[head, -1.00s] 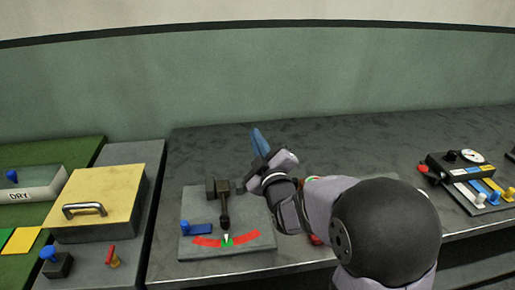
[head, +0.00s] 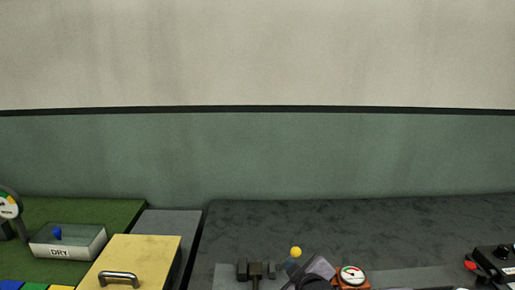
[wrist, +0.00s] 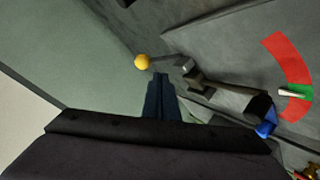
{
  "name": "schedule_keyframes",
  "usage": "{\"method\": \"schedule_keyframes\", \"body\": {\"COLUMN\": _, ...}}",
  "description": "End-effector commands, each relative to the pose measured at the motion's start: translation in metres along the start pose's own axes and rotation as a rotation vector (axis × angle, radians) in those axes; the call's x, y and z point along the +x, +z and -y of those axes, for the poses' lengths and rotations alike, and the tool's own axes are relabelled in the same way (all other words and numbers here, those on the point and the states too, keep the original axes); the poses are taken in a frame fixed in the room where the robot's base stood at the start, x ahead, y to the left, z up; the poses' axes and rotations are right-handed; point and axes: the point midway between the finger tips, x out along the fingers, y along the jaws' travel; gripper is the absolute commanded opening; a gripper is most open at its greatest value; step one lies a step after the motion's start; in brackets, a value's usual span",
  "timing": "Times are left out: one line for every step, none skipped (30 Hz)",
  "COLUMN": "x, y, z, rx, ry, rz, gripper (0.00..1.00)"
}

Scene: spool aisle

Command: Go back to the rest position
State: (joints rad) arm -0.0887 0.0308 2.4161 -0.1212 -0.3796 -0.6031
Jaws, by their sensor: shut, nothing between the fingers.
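My gripper (head: 291,266) is low in the head view, right of the dark block of a lever panel, with its lower part cut off by the frame edge. In the wrist view its blue fingers (wrist: 160,92) are together and hold nothing. A yellow ball (wrist: 141,61) on a thin rod is just beyond the fingertips, to their left; it also shows in the head view (head: 295,252). I cannot tell whether the fingers touch it.
A gauge (head: 352,275) stands right of my gripper. A yellow box (head: 140,260) and the DRY box (head: 68,243) are left. The dark bench (head: 390,225) behind is clear.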

Motion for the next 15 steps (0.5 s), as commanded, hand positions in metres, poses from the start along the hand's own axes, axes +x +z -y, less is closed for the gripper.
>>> {"method": "schedule_keyframes", "body": {"x": -0.013, "y": 0.008, "z": 0.008, "rx": 0.018, "ry": -0.052, "rz": 0.067, "gripper": 0.00}}
{"method": "schedule_keyframes", "body": {"x": -0.019, "y": 0.017, "z": 0.015, "rx": 0.032, "ry": -0.085, "rz": 0.114, "gripper": 0.00}}
{"method": "schedule_keyframes", "body": {"x": -0.029, "y": 0.029, "z": 0.025, "rx": 0.049, "ry": -0.126, "rz": 0.177, "gripper": 0.00}}
{"method": "schedule_keyframes", "body": {"x": -0.036, "y": 0.037, "z": 0.031, "rx": 0.060, "ry": -0.155, "rz": 0.225, "gripper": 0.00}}
{"method": "schedule_keyframes", "body": {"x": -0.045, "y": 0.046, "z": 0.037, "rx": 0.072, "ry": -0.182, "rz": 0.273, "gripper": 0.00}}
{"method": "schedule_keyframes", "body": {"x": -0.057, "y": 0.058, "z": 0.045, "rx": 0.086, "ry": -0.215, "rz": 0.336, "gripper": 0.00}}
{"method": "schedule_keyframes", "body": {"x": -0.066, "y": 0.066, "z": 0.050, "rx": 0.096, "ry": -0.238, "rz": 0.382, "gripper": 0.00}}
{"method": "schedule_keyframes", "body": {"x": -0.075, "y": 0.073, "z": 0.054, "rx": 0.106, "ry": -0.257, "rz": 0.426, "gripper": 0.00}}
{"method": "schedule_keyframes", "body": {"x": -0.088, "y": 0.083, "z": 0.060, "rx": 0.117, "ry": -0.281, "rz": 0.484, "gripper": 0.00}}
{"method": "schedule_keyframes", "body": {"x": -0.097, "y": 0.090, "z": 0.064, "rx": 0.124, "ry": -0.297, "rz": 0.525, "gripper": 0.00}}
{"method": "schedule_keyframes", "body": {"x": -0.107, "y": 0.097, "z": 0.067, "rx": 0.132, "ry": -0.311, "rz": 0.565, "gripper": 0.00}}
{"method": "schedule_keyframes", "body": {"x": -0.119, "y": 0.104, "z": 0.070, "rx": 0.141, "ry": -0.329, "rz": 0.618, "gripper": 0.00}}
{"method": "schedule_keyframes", "body": {"x": -0.129, "y": 0.110, "z": 0.073, "rx": 0.149, "ry": -0.340, "rz": 0.657, "gripper": 0.00}}
{"method": "schedule_keyframes", "body": {"x": -0.139, "y": 0.116, "z": 0.075, "rx": 0.157, "ry": -0.351, "rz": 0.696, "gripper": 0.00}}
{"method": "schedule_keyframes", "body": {"x": -0.150, "y": 0.127, "z": 0.081, "rx": 0.178, "ry": -0.362, "rz": 0.750, "gripper": 0.00}}
